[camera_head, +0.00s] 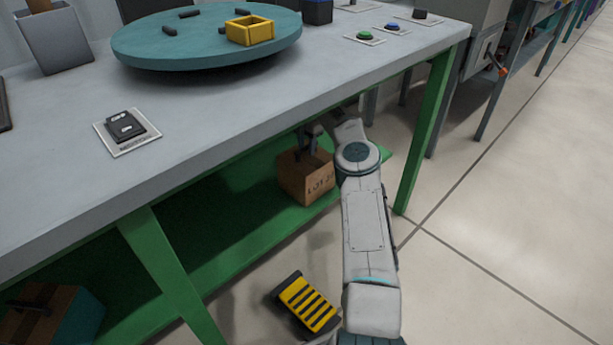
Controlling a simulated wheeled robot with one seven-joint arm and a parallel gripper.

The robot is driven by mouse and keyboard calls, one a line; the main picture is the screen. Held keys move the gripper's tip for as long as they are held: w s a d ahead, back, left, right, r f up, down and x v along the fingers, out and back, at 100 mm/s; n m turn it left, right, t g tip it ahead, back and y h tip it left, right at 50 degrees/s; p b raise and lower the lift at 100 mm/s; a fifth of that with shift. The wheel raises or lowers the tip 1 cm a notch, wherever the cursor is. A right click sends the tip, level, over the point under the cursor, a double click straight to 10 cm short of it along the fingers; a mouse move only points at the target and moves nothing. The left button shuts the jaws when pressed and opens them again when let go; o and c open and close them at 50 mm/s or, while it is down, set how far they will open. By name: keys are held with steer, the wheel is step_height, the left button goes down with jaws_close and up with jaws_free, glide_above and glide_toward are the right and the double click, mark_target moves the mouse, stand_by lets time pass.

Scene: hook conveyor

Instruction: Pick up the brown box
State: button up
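The brown box (306,177) stands on the green lower shelf under the table, near its right end. It has dark lettering on the side facing me. My arm reaches in under the tabletop, and my gripper (310,143) is at the top of the box. The table edge and my arm's end partly hide the gripper. I cannot tell whether the fingers are closed on anything. The box looks upright and resting on the shelf.
The grey tabletop (200,125) overhangs the shelf (225,222). A green table leg (425,130) stands right of my arm. A yellow-and-black pedal (306,303) lies on the floor. Another box (45,318) is at the lower left. Floor at right is clear.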

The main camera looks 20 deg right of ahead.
step_height(320, 180, down, 2)
steer(key=shift+f+b, duration=0.15)
steer(key=shift+b, duration=0.15)
jaws_close()
stand_by(1.3)
